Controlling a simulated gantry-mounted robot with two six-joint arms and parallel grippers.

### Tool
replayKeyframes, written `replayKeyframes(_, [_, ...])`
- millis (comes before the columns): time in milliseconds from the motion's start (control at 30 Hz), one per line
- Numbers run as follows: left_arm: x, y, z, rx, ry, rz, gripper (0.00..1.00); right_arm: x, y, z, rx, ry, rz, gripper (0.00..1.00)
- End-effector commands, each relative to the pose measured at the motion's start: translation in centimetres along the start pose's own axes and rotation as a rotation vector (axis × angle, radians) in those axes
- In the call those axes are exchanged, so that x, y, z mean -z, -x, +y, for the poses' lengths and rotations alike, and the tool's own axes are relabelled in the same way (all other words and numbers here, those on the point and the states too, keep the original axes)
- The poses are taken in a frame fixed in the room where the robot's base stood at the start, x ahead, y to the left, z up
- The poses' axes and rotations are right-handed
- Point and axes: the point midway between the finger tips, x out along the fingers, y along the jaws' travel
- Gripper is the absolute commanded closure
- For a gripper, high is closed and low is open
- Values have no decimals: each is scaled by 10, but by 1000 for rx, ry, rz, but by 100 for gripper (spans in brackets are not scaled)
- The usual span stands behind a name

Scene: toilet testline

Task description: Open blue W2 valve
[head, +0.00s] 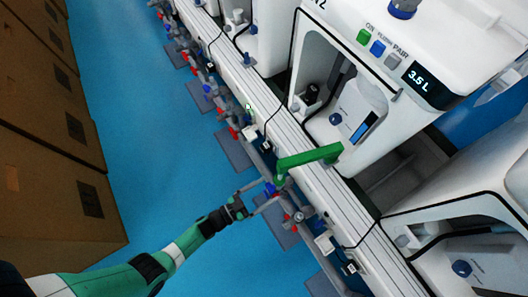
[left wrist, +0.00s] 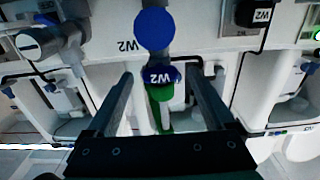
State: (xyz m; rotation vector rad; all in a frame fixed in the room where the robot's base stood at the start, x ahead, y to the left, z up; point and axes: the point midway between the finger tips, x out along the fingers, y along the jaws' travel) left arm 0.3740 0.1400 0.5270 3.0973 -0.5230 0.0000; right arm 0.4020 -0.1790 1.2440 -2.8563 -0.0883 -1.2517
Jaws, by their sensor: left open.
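In the left wrist view, a dark blue cap marked W2 (left wrist: 160,75) sits between my open fingers. A round blue disc (left wrist: 155,28) shows just above it, and a green part (left wrist: 160,93) below it. In the head view, a small blue part (head: 270,188) sits on the pipework at the rail's edge. My left gripper (head: 260,194) is open there, with its fingers reaching to either side of this part; it also shows in the left wrist view (left wrist: 160,70). I cannot tell whether the fingers touch it. My right gripper is not in view.
A green bar (head: 312,157) runs from the pipework over the white rail (head: 300,170). A white toilet unit with a 3.5 L display (head: 421,80) stands behind. Other valves line the rail. Brown boxes (head: 60,150) stand left; the blue floor (head: 150,110) between is clear.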

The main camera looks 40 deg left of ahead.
Motion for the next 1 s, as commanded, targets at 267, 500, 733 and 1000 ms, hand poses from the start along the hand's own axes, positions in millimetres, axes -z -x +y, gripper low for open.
replayKeyframes(267, [0, 0, 0, 0, 0, 0, 34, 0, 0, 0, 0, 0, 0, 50])
replayKeyframes(500, [0, 1, 0, 0, 0, 0, 77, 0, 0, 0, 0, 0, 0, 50])
replayKeyframes(733, [0, 1, 0, 0, 3, 0, 98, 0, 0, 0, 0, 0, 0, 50])
replayKeyframes(1000, [0, 1, 0, 0, 71, 0, 98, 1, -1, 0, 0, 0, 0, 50])
